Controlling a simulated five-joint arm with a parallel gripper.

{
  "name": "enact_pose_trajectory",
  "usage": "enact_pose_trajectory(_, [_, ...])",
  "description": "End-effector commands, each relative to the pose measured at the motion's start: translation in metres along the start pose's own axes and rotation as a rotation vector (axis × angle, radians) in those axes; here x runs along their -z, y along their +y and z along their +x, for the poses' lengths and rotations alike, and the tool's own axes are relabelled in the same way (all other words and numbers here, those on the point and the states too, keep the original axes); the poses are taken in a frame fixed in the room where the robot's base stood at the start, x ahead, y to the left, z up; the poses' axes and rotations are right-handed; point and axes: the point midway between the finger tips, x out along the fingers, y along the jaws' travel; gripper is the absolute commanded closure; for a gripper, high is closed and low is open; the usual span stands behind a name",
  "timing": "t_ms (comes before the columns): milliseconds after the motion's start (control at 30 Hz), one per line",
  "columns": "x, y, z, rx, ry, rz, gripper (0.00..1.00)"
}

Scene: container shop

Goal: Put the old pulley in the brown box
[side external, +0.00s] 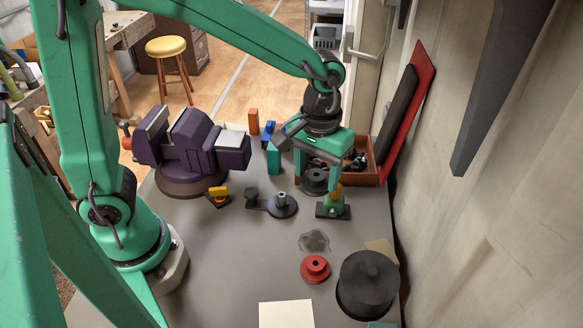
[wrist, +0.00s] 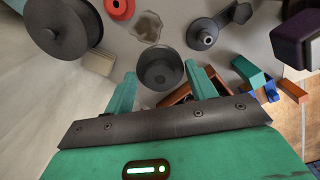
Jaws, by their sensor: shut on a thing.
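A dark grey round pulley (side external: 314,183) sits between the fingers of my gripper (side external: 317,176), which is shut on it. In the wrist view the pulley (wrist: 160,67) shows as a dark round shape with a hollow face, between two teal fingers (wrist: 161,76). The brown box (side external: 367,179) stands behind and to the right of my gripper in the side view, with small dark things inside. My gripper hides its left part. In the wrist view only a brown strip of the box (wrist: 181,94) shows beside the fingers. The pulley's height above the bench is hard to tell.
A black pulley with an arm (side external: 281,205), a red pulley (side external: 315,268) and a big black spool (side external: 367,284) lie nearer. A purple vise (side external: 190,148) and upright blocks (side external: 274,158) stand left.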

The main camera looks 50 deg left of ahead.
Motion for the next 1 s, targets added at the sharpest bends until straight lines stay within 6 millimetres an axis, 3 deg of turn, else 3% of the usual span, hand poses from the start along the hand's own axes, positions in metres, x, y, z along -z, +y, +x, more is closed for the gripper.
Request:
enact_pose_trajectory(300, [0.080, 0.009, 0.002, 0.000, -0.001, -0.032, 0.73])
enact_pose_trajectory(500, [0.116, 0.008, 0.005, 0.000, 0.000, -0.045, 0.73])
enact_pose_trajectory(700, [0.132, 0.006, 0.007, -0.001, 0.001, -0.048, 0.73])
enact_pose_trajectory(1000, [0.137, 0.004, 0.009, 0.000, 0.000, -0.050, 0.73])
